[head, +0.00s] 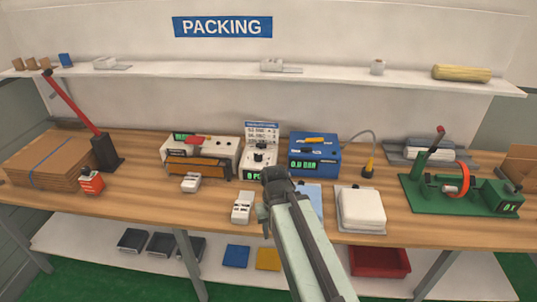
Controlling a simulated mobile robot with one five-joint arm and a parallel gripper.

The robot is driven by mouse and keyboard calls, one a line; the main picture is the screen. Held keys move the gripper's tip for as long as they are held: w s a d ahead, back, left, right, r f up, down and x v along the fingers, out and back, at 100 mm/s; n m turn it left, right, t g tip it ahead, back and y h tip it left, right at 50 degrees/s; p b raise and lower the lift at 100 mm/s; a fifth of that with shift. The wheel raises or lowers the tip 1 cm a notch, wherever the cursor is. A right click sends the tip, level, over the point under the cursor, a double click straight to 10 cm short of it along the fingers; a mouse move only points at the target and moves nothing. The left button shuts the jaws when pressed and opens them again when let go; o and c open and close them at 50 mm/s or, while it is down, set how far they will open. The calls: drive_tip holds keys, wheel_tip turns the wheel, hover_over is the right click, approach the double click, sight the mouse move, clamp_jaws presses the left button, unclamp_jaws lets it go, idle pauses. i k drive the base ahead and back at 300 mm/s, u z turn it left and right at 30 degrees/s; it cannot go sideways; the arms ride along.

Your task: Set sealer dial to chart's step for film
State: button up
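A small white unit with a dial (259,156) stands at the back middle of the bench, with a green display low on its front. A chart (262,133) with a blue heading and rows of small print stands above the dial; its print is too small to read surely. Left of it is a wider white machine (226,150) with a brown front, a red part on top and a green display. My gripper (272,174) is in front of and just below the dial unit, covering part of its lower right. Its fingers are too small and dark to tell open from shut. I see no film clearly.
A blue box (313,157) with a green display stands close right of the dial unit. White blocks (243,207) lie in front on the wooden bench (135,200). A white scale-like block (360,209) and a green machine (462,190) are at right; cartons (50,160) at left.

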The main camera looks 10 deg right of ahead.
sight(257, 158)
drive_tip(key=z, duration=0.1)
drive_tip(key=i, duration=1)
